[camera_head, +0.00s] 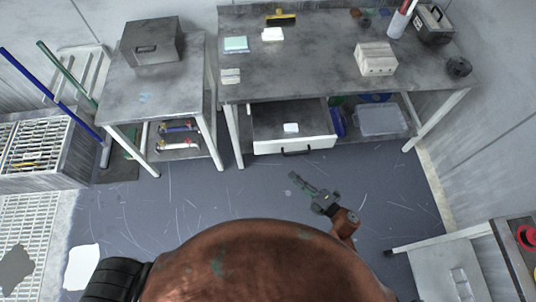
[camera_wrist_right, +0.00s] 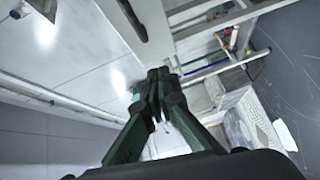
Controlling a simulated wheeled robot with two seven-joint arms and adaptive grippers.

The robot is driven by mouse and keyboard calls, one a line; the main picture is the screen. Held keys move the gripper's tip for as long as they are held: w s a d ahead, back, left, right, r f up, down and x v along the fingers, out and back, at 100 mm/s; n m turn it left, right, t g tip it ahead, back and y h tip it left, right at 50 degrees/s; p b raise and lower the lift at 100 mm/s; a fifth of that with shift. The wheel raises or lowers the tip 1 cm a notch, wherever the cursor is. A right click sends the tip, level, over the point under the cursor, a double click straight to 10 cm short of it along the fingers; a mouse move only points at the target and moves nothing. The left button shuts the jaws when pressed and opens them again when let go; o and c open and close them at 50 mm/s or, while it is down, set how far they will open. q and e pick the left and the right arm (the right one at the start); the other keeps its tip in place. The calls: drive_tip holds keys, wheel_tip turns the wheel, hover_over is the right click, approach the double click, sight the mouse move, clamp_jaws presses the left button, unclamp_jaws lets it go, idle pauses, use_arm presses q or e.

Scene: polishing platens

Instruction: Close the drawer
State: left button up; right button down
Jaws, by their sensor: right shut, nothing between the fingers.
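The drawer (camera_head: 293,136) hangs under the large grey workbench and is pulled out, with a white front and a dark handle (camera_head: 296,151). A small white block (camera_head: 291,128) lies inside it. My right gripper (camera_head: 293,177) is shut and empty, in front of and below the drawer handle, apart from it. In the right wrist view its green fingers (camera_wrist_right: 156,75) meet at the tips, close in the picture to a pale panel with a dark slot that I cannot identify for sure. My left gripper is not in view.
The workbench (camera_head: 310,60) carries a white box (camera_head: 376,58), sponges and a dark toolbox (camera_head: 432,25). Its lower shelf holds a clear bin (camera_head: 381,121). A smaller table (camera_head: 150,90) stands left. A grey stand (camera_head: 450,270) is at right. Floor before the drawer is clear.

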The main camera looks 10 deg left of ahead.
drive_tip(key=s+a+r+n+g+y, duration=0.1)
drive_tip(key=s+a+r+n, duration=0.1)
drive_tip(key=a+n, duration=0.1)
drive_tip(key=b, duration=0.2)
approach(259, 148)
drive_tip(key=a, duration=0.4)
drive_tip(key=shift+w+a, duration=0.25)
drive_tip(key=shift+w, duration=0.35)
drive_tip(key=shift+w+a, duration=0.25)
drive_tip(key=shift+w, duration=0.35)
use_arm(q)
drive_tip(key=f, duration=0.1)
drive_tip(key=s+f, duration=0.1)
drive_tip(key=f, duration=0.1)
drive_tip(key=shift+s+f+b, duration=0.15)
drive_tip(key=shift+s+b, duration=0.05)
drive_tip(key=shift+b, duration=0.1)
use_arm(e)
drive_tip(key=shift+w+a, duration=0.1)
drive_tip(key=shift+w, duration=0.25)
drive_tip(key=shift+w, duration=0.1)
